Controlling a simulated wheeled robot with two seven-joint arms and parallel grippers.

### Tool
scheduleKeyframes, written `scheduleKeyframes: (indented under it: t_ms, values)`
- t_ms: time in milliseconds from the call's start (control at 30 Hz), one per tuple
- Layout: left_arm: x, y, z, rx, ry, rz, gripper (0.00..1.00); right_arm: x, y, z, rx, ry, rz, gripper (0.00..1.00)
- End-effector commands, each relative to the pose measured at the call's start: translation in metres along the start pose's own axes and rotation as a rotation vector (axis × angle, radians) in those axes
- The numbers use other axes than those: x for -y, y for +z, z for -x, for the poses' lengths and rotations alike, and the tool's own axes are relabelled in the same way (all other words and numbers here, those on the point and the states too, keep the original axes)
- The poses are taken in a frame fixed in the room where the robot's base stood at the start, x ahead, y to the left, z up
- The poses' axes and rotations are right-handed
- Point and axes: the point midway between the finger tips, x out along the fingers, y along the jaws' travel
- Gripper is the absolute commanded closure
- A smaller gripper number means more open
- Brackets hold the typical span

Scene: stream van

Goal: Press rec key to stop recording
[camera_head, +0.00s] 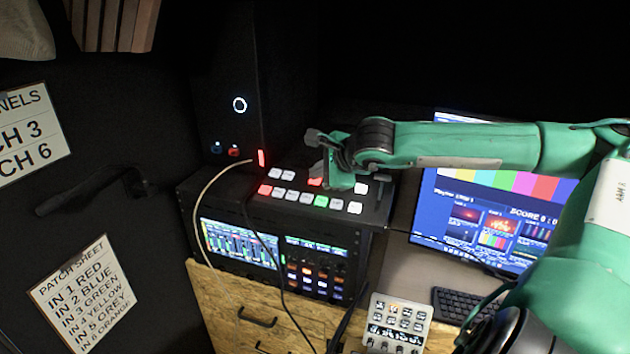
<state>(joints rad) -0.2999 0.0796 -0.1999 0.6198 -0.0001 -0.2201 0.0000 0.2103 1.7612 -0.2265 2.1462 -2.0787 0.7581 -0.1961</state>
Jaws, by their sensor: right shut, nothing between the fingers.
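A black switcher panel (376,208) with rows of keys lies on top of the rack unit. Most keys are white; a front-row key at its left end (265,190) glows red and another front-row key (321,201) glows green. A second red key (315,182) in the back row is partly hidden by my right gripper. No key label is legible, so I cannot tell which is the rec key. My right gripper (314,150) is shut and empty, over the back row of keys; I cannot tell whether it touches one. My left gripper is out of view.
A dark tower with a glowing ring (240,104) stands behind the panel, with a cable hanging over the rack's front. A monitor (480,215), a keyboard (465,306) and a grey key pad (398,322) are at the right. A patch sheet (85,297) hangs at the left.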

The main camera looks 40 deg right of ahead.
Motion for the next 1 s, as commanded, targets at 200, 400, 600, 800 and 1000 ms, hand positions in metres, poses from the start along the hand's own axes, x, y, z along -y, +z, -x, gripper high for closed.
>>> scheduleKeyframes:
  t_ms: [200,400,600,800,1000]
  values:
    - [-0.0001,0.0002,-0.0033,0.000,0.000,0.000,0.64,-0.0012,-0.0011,-0.0016,0.000,0.000,-0.001,1.00]
    - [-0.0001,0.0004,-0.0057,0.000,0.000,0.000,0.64,-0.0020,-0.0019,-0.0026,0.000,0.000,-0.001,1.00]
    - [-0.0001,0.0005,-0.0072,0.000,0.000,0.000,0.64,-0.0024,-0.0024,-0.0032,0.000,0.000,-0.001,1.00]
    - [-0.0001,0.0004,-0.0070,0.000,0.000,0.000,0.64,-0.0025,-0.0023,-0.0032,0.000,0.001,-0.001,1.00]
    - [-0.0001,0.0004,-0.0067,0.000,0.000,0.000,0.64,-0.0003,-0.0001,-0.0004,0.001,0.000,-0.002,1.00]
